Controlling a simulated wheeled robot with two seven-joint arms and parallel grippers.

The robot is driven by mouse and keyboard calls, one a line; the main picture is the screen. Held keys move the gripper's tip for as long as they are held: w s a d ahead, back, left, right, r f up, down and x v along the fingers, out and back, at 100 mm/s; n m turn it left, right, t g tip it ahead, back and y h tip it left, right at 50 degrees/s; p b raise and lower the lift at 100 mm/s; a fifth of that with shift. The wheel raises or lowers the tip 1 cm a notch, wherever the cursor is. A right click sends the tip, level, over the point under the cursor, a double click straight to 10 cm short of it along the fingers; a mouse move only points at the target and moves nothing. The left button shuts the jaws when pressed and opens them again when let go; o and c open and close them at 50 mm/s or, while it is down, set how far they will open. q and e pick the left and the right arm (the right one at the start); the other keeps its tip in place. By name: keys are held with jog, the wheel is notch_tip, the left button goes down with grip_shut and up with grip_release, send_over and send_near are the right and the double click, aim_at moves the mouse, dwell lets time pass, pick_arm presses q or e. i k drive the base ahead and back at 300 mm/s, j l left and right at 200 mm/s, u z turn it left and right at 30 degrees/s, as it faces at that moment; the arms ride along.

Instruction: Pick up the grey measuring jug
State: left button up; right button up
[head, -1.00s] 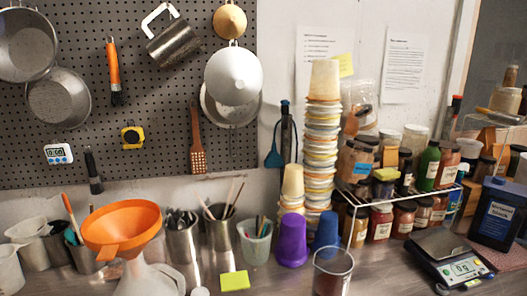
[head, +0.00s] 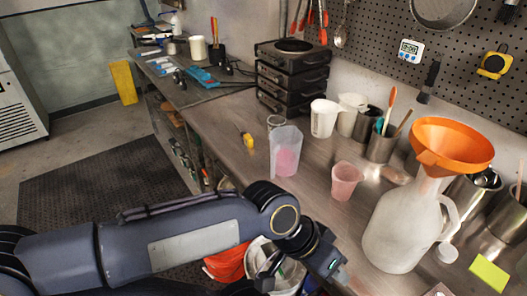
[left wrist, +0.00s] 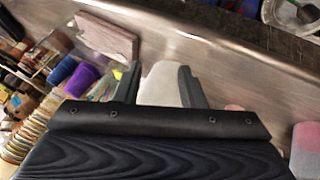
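A tall translucent greyish jug (head: 286,140) with pink in its lower part stands on the bench in the head view; I cannot tell if it is the grey measuring jug. A grey-and-pink thing (left wrist: 306,148) shows at the right edge of the left wrist view, probably this jug. My left gripper (head: 334,266) is low by the bench's front edge, nearer the camera than the jug and apart from it. Its two fingers (left wrist: 159,88) are spread in the left wrist view, with a pale container visible between and beyond them. My right gripper is in neither view now.
A large white jug (head: 395,225) with an orange funnel (head: 450,145) stands right of my left gripper. A pink cup (head: 346,181), white jugs (head: 323,118) and a yellow tool (head: 247,139) are near the greyish jug.

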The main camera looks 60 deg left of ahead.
aim_at(285, 143)
jog(key=u, duration=1.85)
